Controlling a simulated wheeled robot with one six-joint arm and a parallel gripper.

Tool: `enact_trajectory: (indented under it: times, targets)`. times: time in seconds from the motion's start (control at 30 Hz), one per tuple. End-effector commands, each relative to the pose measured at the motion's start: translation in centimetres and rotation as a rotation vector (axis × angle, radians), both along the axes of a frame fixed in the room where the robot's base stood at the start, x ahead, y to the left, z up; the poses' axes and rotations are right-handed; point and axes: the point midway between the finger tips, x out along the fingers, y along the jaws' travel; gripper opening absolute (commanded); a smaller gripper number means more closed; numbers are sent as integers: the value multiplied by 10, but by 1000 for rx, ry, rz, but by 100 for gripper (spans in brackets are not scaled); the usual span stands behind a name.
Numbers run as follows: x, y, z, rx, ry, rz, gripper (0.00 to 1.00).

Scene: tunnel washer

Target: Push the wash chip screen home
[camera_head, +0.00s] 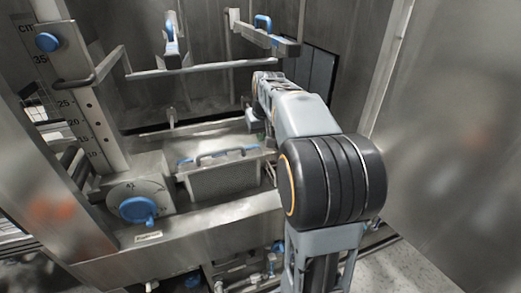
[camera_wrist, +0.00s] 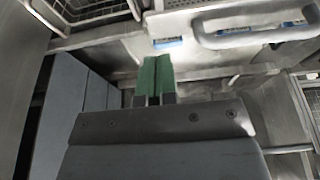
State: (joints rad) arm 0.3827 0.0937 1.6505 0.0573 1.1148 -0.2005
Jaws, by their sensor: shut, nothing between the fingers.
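The wash chip screen appears to be the grey box-like piece (camera_head: 225,178) with a bar handle and blue marks along its top, in the lower middle of the head view. In the wrist view its top plate (camera_wrist: 185,22), with a big grey handle and blue patches, lies along the upper edge. My gripper shows green fingertips (camera_wrist: 155,64) pressed together and empty, just below that plate in the picture. Whether they touch it I cannot tell. In the head view the gripper end (camera_head: 257,122) is right of and beyond the screen, its fingers not clear.
A dial with a blue knob (camera_head: 138,209) is at the screen's left. A scaled column (camera_head: 85,100) stands behind it. A metal rail (camera_head: 195,67) crosses above, with blue-handled parts (camera_head: 263,24) higher up. A steel wall (camera_head: 445,130) closes the right side.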

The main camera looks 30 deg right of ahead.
Motion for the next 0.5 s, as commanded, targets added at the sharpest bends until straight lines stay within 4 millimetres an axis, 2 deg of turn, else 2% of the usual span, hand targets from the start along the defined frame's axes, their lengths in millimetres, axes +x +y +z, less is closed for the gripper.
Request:
enact_trajectory:
  times: [0.2,0.5]
  targets:
    - [8,-1,-35,2,4,0,0]
    - [8,-1,-64,0,2,0,0]
